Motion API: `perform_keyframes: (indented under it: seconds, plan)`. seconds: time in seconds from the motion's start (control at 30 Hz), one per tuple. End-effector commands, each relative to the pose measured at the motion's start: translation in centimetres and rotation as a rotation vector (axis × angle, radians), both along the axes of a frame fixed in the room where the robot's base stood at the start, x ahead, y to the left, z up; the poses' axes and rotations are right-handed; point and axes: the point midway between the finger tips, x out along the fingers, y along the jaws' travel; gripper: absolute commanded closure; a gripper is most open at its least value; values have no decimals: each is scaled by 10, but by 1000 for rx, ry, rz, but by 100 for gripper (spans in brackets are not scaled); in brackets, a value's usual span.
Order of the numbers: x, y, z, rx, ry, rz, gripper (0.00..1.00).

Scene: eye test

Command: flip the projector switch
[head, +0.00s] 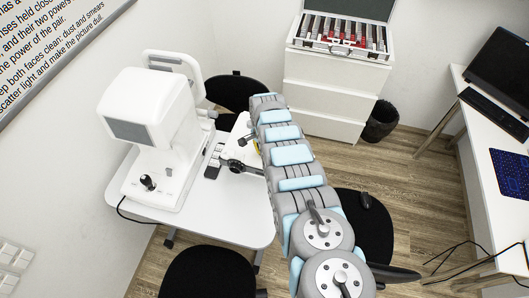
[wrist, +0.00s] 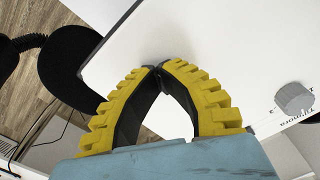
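My gripper (wrist: 158,70) has yellow ribbed fingers with dark inner pads. The fingertips meet, with nothing between them. It is over or close to a smooth white surface (wrist: 225,45) in the wrist view; I cannot tell if it touches. A grey round knob (wrist: 294,97) sits on the white surface to the right of the fingers, apart from them, with dark lettering beside it. I cannot tell whether this knob is the projector switch. In the head view my arm hides most of the gripper and the white part (head: 238,130) behind it.
A white eye-test device (head: 152,115) with a joystick stands on a white table (head: 240,220). Black chairs (head: 208,272) stand around it. White wall switches (head: 14,254) are at lower left. A drawer cabinet (head: 325,95) holds an open lens case (head: 345,40). A desk is at right.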

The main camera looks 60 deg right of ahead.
Motion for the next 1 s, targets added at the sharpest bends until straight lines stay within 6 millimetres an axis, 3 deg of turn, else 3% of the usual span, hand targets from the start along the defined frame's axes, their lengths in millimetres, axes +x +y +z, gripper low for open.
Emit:
perform_keyframes:
  seconds: [0.37, 1.0]
  plan:
    - [-1, 0, 2, 0, 1, -1, 100]
    - [0, 0, 42, 0, 1, 1, 100]
